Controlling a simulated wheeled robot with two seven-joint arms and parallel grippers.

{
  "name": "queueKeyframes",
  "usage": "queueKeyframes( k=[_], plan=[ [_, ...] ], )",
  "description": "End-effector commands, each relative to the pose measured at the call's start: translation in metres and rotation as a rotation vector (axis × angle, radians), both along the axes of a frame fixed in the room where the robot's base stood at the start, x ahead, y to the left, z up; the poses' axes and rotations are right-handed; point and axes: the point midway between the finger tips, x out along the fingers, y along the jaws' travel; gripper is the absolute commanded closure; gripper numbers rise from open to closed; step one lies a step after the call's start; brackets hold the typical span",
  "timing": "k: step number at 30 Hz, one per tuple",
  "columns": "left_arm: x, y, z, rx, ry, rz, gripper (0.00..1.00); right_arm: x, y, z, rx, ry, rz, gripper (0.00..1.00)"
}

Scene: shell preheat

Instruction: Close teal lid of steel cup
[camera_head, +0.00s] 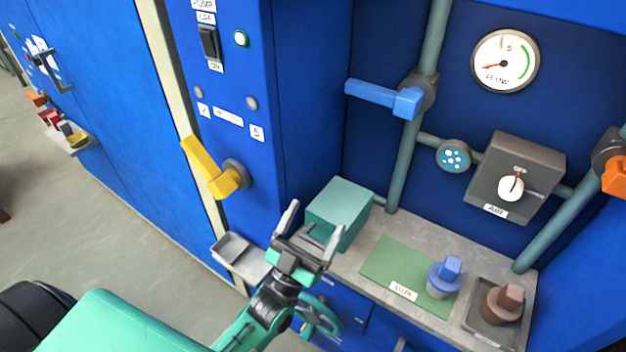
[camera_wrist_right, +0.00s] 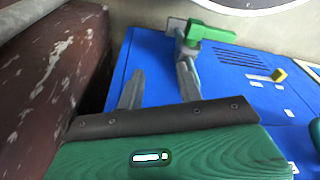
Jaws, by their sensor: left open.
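A teal box-shaped piece (camera_head: 343,205) stands at the left end of the grey shelf in the head view, with a grey handle-like part on its front. I cannot make out a separate steel cup or tell whether this piece is the lid. My left gripper (camera_head: 312,228) is open, its two fingers spread just in front of the teal piece; I cannot tell whether they touch it. My right gripper (camera_wrist_right: 160,82) shows in the right wrist view with its fingers apart and nothing between them.
A small metal tray (camera_head: 240,252) juts out left of my left gripper. A green mat (camera_head: 385,262), a blue-topped plug (camera_head: 444,276) and a brown plug (camera_head: 502,304) occupy the shelf. A yellow lever (camera_head: 215,172) and blue lever (camera_head: 385,97) project nearby.

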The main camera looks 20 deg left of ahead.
Motion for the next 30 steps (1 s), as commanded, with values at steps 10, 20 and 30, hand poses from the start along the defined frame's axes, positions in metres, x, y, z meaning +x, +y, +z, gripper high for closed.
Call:
queueKeyframes(
  k=[10, 20, 30],
  plan=[
    [-0.001, 0.000, 0.089, -0.001, -0.003, 0.001, 0.15, -0.004, -0.001, -0.033, -0.004, 0.008, 0.004, 0.64],
    [-0.001, -0.001, 0.128, 0.000, 0.002, -0.001, 0.15, -0.009, -0.004, -0.049, -0.008, 0.011, 0.005, 0.64],
    [0.000, -0.001, 0.129, 0.000, 0.005, -0.001, 0.15, -0.009, -0.004, -0.050, -0.009, 0.009, 0.005, 0.64]
  ],
)
